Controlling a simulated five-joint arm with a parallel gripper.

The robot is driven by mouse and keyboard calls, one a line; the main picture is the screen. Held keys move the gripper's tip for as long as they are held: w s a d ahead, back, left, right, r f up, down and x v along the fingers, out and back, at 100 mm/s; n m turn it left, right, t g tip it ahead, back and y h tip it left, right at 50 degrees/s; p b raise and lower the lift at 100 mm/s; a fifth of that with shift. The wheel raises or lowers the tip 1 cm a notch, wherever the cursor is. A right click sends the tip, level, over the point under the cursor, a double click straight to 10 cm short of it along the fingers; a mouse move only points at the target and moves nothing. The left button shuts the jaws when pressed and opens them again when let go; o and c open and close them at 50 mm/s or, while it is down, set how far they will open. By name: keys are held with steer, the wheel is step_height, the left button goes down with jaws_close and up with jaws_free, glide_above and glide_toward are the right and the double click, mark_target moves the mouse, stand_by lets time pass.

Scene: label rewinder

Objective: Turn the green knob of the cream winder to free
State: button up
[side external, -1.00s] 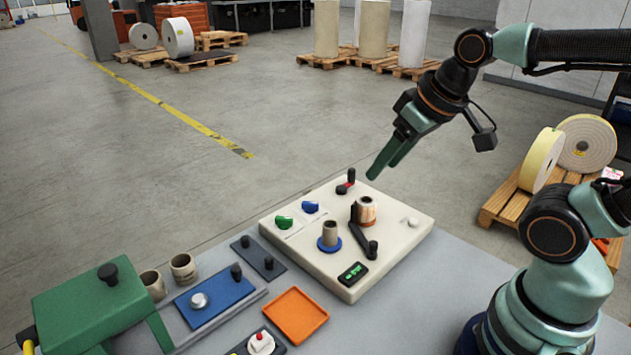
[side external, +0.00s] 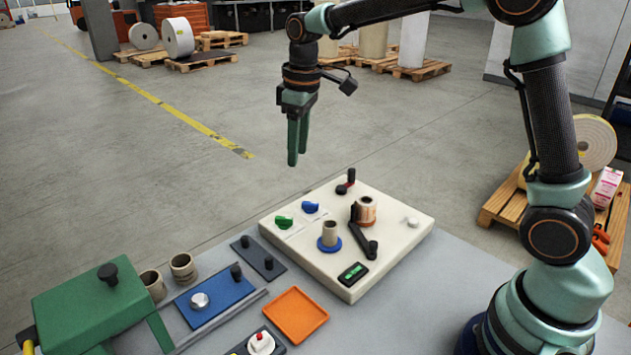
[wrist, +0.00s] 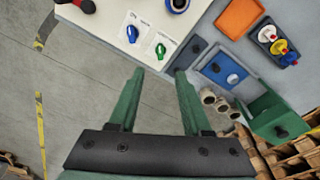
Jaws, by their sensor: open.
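The cream winder (side external: 385,262) sits on the grey table. Its green knob (side external: 284,222) is at its left end, beside a blue knob (side external: 310,208). In the wrist view the green knob (wrist: 161,49) sits on a white label plate, right of the blue knob (wrist: 132,34); the label's marks are too small to read. My gripper (side external: 297,160) points down, open and empty, well above the knobs and apart from them. In the wrist view my gripper's fingertips (wrist: 160,70) lie to either side of the green knob's line of sight.
The winder also carries a blue-based spindle with a core (side external: 329,235), a black crank arm (side external: 363,240) and a red-and-black lever (side external: 345,183). An orange tray (side external: 296,315), a blue plate (side external: 214,300) and a green machine (side external: 95,305) stand left and in front. Air around my gripper is clear.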

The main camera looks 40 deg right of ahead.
steer(key=n+g, duration=0.1)
steer(key=n, duration=0.1)
glide_above(284, 217)
step_height(284, 217, down, 6)
step_height(284, 217, down, 12)
steer(key=shift+r, duration=0.2)
jaws_close()
